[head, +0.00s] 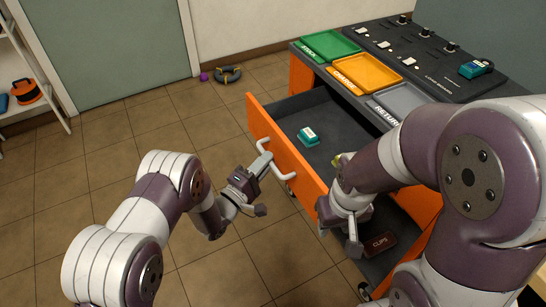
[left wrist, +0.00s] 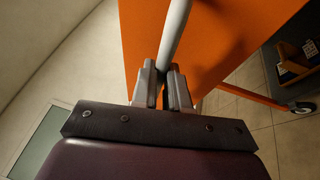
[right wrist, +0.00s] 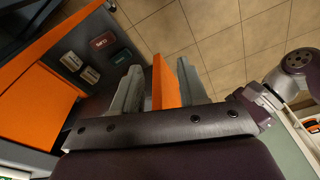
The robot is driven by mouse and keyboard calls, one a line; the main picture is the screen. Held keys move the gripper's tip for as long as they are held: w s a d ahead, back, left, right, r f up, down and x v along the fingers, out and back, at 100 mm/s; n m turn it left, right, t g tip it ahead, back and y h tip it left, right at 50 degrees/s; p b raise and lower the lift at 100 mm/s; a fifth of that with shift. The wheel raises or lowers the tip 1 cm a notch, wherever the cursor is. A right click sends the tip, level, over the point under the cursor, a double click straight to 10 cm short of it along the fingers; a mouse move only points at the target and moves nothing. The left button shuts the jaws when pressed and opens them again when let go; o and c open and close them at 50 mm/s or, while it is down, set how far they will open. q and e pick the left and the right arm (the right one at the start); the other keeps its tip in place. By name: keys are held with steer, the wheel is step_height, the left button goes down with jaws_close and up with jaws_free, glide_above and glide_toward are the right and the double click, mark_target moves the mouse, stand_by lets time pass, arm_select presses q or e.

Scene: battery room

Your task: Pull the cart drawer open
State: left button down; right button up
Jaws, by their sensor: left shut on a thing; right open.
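The cart drawer (head: 320,128) stands pulled out from the orange and dark grey cart, with its orange front (head: 282,148) facing left. A teal block (head: 308,137) lies inside it. My left gripper (head: 262,163) is shut on the pale bar handle (head: 274,160) of the drawer; the left wrist view shows the handle (left wrist: 175,38) between the fingers. My right gripper (right wrist: 158,90) is open at the drawer's near side. In the right wrist view an orange panel edge (right wrist: 165,85) lies between its fingers. In the head view my right arm hides part of the drawer.
The cart top holds a green tray (head: 330,46), an orange tray (head: 366,73), a grey tray (head: 402,100) and a teal device (head: 476,68). A box marked CLIPS (head: 380,243) sits low in the cart. A dark ring (head: 227,75) lies on the tiled floor, which is clear left of the drawer.

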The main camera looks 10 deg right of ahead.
arm_select(q)
steer(key=shift+a, duration=0.1)
steer(key=c, duration=1.1)
jaws_free()
steer(key=v, duration=1.2)
steer(key=shift+s+a+f+p, duration=0.15)
steer(key=shift+s+a+p, duration=0.1)
steer(key=shift+p, duration=0.1)
